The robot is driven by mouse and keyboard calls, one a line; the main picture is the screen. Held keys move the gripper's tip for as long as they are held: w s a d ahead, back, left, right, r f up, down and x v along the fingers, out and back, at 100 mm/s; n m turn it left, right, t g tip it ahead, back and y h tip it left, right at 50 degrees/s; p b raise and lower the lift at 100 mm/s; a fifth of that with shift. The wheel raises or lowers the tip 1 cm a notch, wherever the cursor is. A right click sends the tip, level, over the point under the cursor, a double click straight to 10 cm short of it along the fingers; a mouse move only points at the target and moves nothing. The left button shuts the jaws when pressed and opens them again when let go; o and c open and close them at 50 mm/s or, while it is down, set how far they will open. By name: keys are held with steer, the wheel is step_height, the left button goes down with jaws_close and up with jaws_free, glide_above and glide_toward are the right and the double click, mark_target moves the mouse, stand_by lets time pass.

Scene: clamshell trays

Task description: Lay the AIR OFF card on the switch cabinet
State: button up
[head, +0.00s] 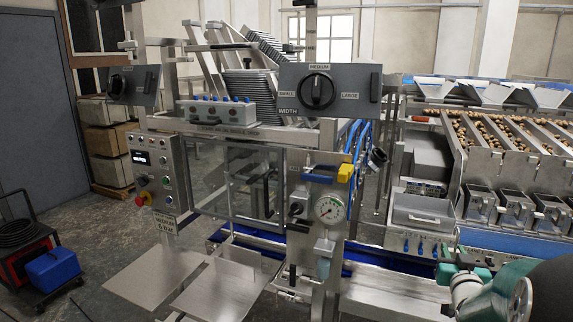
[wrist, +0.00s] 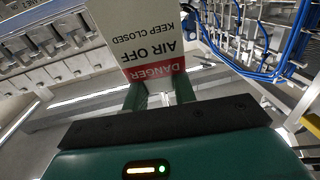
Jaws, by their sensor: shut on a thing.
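My gripper (wrist: 159,94) is shut on the AIR OFF card (wrist: 150,40) in the wrist view. The card is white with a red DANGER band by the fingers; its print appears upside down. The head view shows part of my teal and grey arm at the lower right, but neither the gripper tips nor the card. A grey control box (head: 158,178) with a small display, buttons and a red stop knob stands at the left of the machine.
A gauge (head: 329,208) and a yellow-and-blue handle (head: 343,173) are on the machine's front post. Flat metal plates (head: 215,285) jut out low in front. A selector panel (head: 350,90) hangs above. A sorting line (head: 500,135) fills the right. Floor at left is partly clear.

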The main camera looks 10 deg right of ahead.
steer(key=w+a+f+n+t+y, duration=0.15)
steer(key=w+a+f+y, duration=0.25)
steer(key=a+f, duration=1.1)
steer(key=w+a+f+n+y, duration=0.35)
steer(key=a+f, duration=0.75)
steer(key=a, duration=0.8)
steer(key=s+f, duration=0.4)
steer(key=f, duration=0.1)
steer(key=shift+d+f, duration=0.25)
steer(key=shift+d, duration=0.05)
steer(key=shift+s+h, duration=0.1)
steer(key=shift+h, duration=0.15)
